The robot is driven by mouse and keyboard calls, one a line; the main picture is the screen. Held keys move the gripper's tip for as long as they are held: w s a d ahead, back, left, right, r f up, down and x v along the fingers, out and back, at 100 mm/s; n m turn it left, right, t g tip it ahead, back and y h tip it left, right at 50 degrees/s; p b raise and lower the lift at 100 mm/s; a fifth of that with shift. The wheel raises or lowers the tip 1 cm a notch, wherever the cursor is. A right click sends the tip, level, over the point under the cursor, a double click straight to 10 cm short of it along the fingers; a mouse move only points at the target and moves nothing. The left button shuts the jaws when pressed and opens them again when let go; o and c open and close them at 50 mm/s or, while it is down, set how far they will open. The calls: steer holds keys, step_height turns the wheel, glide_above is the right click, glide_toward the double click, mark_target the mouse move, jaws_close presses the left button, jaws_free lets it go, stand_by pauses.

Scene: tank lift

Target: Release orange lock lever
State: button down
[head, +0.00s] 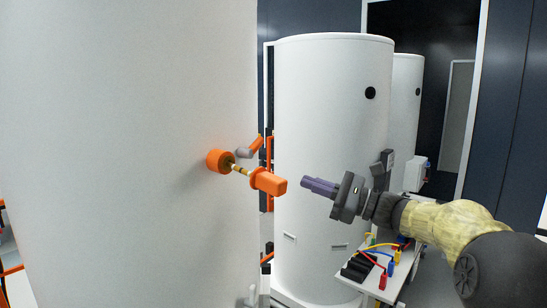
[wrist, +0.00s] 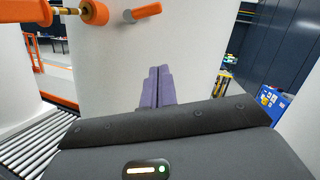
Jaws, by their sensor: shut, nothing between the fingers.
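A small orange lever (head: 257,143) on a grey pivot (head: 243,152) sticks out from the side of the large white tank (head: 110,150). In the wrist view the orange lever (wrist: 147,11) shows at the top, left of centre, beside its grey pivot (wrist: 128,16). Just below it in the head view, an orange handle (head: 269,182) sits on a brass-coloured shaft from a round orange fitting (head: 219,161). My gripper (head: 304,184) is shut and empty, right of the handle and apart from it. Its purple fingers (wrist: 158,72) point toward the tank in the wrist view.
A second white tank (head: 330,110) stands behind my gripper. A small table (head: 372,287) with coloured cables is below my arm. A roller conveyor (wrist: 38,142) is at the left in the wrist view, and a blue cart (wrist: 271,102) at the right.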

mark_target(251, 147)
steer(key=w+a+r+p, duration=0.2)
steer(key=a+r+p, duration=0.4)
steer(key=a+p, duration=0.2)
steer(key=shift+a, duration=0.9)
steer(key=shift+w+f, duration=0.1)
steer(key=shift+n, duration=0.3)
steer(key=shift+d+b, duration=0.1)
steer(key=shift+b, duration=0.25)
